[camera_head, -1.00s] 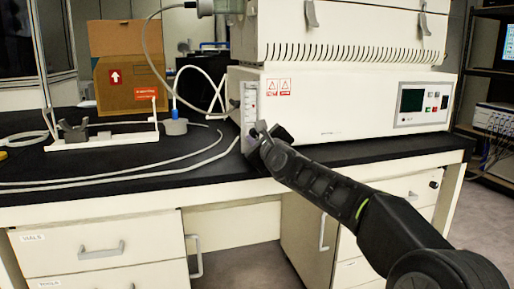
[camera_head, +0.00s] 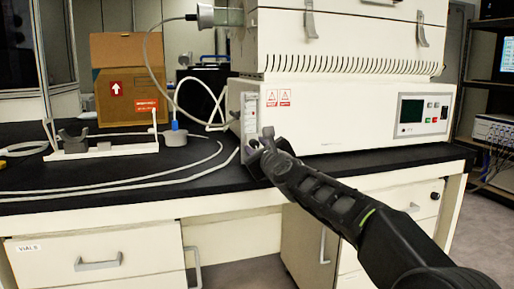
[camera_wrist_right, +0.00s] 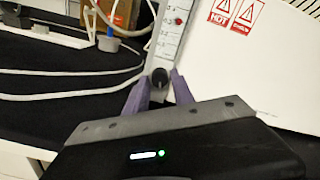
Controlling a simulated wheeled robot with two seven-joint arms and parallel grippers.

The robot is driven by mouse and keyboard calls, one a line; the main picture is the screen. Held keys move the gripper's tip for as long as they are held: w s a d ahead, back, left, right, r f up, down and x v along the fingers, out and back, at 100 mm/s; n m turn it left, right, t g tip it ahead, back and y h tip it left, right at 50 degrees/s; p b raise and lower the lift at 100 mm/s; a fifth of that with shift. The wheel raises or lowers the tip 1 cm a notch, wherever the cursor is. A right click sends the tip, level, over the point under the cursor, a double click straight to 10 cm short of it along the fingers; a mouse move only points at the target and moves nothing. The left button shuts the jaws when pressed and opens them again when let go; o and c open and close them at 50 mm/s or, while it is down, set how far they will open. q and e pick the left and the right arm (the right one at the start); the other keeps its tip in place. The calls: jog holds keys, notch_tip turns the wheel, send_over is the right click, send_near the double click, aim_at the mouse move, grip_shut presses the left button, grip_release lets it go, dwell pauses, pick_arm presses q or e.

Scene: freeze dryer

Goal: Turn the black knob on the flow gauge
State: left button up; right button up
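The flow gauge (camera_wrist_right: 172,38) is a white upright scale on the left end of the freeze dryer's front; it also shows in the head view (camera_head: 250,112). Its black knob (camera_wrist_right: 160,77) shows at the gauge's lower end in the right wrist view. My right gripper (camera_wrist_right: 163,84) is open, with one purple-grey finger on each side of the knob. A gap shows on both sides, and I cannot tell whether either finger touches it. In the head view my right gripper (camera_head: 261,143) covers the knob. My left gripper is not in view.
The white freeze dryer (camera_head: 350,110) stands on a black bench top (camera_head: 110,180). White tubes (camera_head: 130,183) lie on the bench to the left. A white stand (camera_head: 100,150) and a cardboard box (camera_head: 125,80) are further left. A display panel (camera_head: 423,113) is at the right.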

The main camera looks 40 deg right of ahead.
jog(key=shift+o, duration=1.3)
jog(key=v, duration=0.8)
jog(key=shift+w, duration=0.1)
